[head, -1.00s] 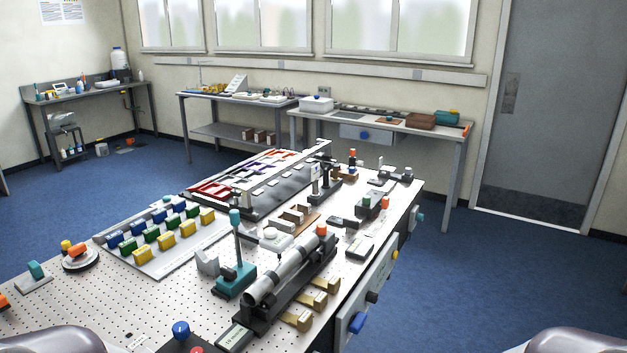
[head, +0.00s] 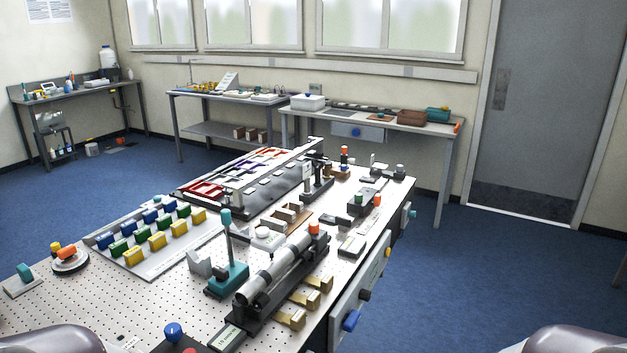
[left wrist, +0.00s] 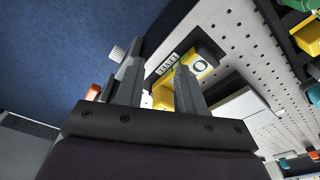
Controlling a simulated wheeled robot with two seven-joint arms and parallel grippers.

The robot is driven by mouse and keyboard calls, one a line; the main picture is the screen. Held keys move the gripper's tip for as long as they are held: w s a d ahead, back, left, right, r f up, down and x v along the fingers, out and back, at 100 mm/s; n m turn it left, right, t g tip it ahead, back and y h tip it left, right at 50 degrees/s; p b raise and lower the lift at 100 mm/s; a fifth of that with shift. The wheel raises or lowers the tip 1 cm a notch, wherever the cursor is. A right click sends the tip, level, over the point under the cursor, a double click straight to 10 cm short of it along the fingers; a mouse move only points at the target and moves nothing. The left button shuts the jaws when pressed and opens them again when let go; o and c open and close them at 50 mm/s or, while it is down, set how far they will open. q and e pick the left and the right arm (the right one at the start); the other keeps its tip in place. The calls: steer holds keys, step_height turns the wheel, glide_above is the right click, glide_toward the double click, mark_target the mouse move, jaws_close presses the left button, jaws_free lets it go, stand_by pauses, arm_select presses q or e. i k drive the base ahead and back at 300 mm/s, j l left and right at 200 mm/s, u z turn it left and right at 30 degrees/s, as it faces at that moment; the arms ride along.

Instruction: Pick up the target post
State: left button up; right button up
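A thin dark post with a teal cap (head: 227,236) stands upright on a teal base (head: 226,282) on the pegboard table, left of a grey cylinder in a black cradle. It may be the target post; no label on it is readable. My left gripper (left wrist: 157,78) shows only in the left wrist view. Its two dark fingers are apart, with nothing seen held. A yellow part with a black ring mark (left wrist: 200,66) and a small label shows beyond the fingertips. The post is not recognisable in that view. My right gripper is out of view.
The grey cylinder (head: 278,273) in its cradle stands close to the post. A grey angled block (head: 199,263) is at its left. A rack of coloured blocks (head: 157,268) lies farther left.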

mark_target(307, 167)
steer(key=i+l+z, duration=0.2)
steer(key=z, duration=0.15)
steer(key=i+l+z, duration=0.1)
steer(key=i+z, duration=0.15)
steer(key=z, duration=0.15)
steer(key=i+z, duration=0.35)
steer(key=i+u, duration=0.1)
steer(key=i, duration=0.4)
steer(key=i+l+u, duration=0.1)
steer(key=i, duration=0.35)
steer(key=i+l+u, duration=0.1)
steer(key=i, duration=0.4)
steer(key=i+l+u, duration=0.1)
steer(key=i, duration=0.35)
steer(key=i+l+u, duration=0.1)
steer(key=i+l, duration=0.2)
steer(key=i, duration=0.15)
steer(key=i+l+u, duration=0.1)
steer(key=i+l, duration=0.15)
steer(key=i, duration=0.2)
